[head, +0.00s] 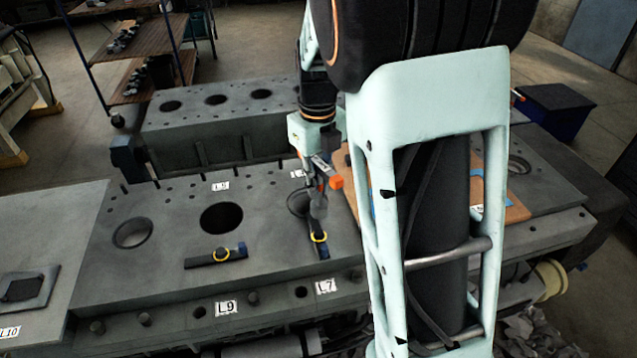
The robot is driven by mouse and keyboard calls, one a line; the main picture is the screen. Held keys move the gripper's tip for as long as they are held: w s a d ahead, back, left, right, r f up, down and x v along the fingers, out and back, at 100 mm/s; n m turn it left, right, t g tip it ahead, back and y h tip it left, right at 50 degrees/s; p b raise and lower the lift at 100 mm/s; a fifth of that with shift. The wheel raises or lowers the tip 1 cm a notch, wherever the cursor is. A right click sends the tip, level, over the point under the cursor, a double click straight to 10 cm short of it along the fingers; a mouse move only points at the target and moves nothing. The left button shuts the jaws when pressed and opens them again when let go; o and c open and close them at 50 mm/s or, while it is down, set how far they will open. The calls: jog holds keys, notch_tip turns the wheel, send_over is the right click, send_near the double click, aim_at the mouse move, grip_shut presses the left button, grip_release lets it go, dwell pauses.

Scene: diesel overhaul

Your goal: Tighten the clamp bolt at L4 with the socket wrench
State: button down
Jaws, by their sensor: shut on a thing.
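A second clamp bar (215,257) with a yellow ring and a blue end lies to the left. The label near the gripper is partly hidden, and I cannot read L4 anywhere.
The grey engine block (165,278) carries front labels L9 (227,307) and L7 (326,286). A brown board (516,211) lies right, mostly behind my arm. A shelf rack (150,37) stands back left. A plate marked L10 (30,318) is at front left.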

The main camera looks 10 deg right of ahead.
aim_at(319, 205)
jog(key=n, duration=0.4)
jog(key=shift+f+n, duration=0.25)
jog(key=shift+n, duration=0.15)
jog(key=shift+f+n+b, duration=0.3)
jog(key=shift+n+b, duration=0.2)
jog(key=shift+b, duration=0.25)
jog(key=n+b, duration=0.1)
jog(key=n, duration=0.1)
jog(key=n+b, duration=0.1)
jog(key=n, duration=0.1)
jog(key=n+b, duration=0.1)
jog(key=n, duration=0.2)
jog(key=shift+s+a+f+b, duration=0.1)
jog(key=shift+s+f+b, duration=0.05)
jog(key=shift+f+b, duration=0.25)
jog(key=shift+n+b, duration=0.3)
jog(key=shift+n, duration=0.9)
jog(key=n, duration=0.3)
jog(key=shift+s+f, duration=0.1)
jog(key=shift+f, duration=0.15)
jog(key=n, duration=0.4)
jog(key=f+n, duration=0.1)
jog(key=n, duration=0.1)
jog(key=shift+s+n+b, duration=0.1)
jog(key=shift+n+b, duration=0.25)
jog(key=shift+n, duration=0.05)
jog(key=shift+f+n, duration=0.3)
jog(key=shift+n, duration=0.1)
jog(key=shift+f+b, duration=1.05)
jog(key=shift+f, duration=0.2)
